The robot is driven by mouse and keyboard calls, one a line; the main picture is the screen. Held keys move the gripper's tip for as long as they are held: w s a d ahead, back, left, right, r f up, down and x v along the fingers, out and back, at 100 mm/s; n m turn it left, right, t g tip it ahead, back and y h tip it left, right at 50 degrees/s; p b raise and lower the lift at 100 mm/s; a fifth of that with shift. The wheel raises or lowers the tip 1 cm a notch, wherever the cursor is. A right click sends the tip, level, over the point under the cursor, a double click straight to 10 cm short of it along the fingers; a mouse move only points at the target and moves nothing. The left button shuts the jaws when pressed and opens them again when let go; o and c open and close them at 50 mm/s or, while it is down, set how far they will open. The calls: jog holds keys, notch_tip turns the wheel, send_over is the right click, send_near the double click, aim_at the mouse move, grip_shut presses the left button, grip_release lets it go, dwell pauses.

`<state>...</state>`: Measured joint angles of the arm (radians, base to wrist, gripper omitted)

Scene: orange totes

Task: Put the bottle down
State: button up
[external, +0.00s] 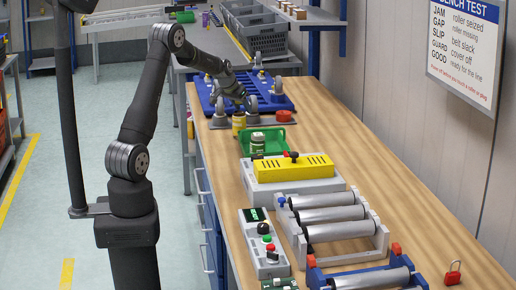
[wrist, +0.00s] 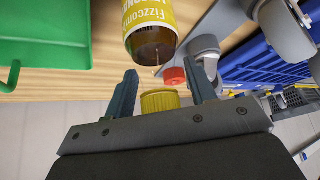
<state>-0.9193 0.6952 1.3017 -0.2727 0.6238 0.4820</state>
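The bottle (wrist: 150,18) has a yellow label and an amber shoulder in the wrist view, its label upside down there. A yellow cap (wrist: 160,100) lies in line with it, between my fingers. In the external view the bottle (external: 238,124) is a small yellow shape, seemingly upright on the bench near its left edge. My gripper (wrist: 158,88) is around the cap, with a narrow gap showing on each side, so it looks open. My gripper (external: 246,106) is just above the bottle in the external view. The bottle's base is out of the wrist view.
A green tray (wrist: 78,35) is close beside the bottle; it holds a jar (external: 257,143). A red disc (external: 284,116) and a blue rack (external: 208,101) are near. A yellow-topped unit (external: 294,167) and rollers (external: 330,214) are closer.

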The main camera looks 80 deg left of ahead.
jog(key=shift+r, duration=0.25)
jog(key=v, duration=1.2)
jog(key=shift+f, duration=0.15)
jog(key=x, duration=1.2)
notch_tip(320, 180, up, 2)
jog(key=shift+r, duration=1)
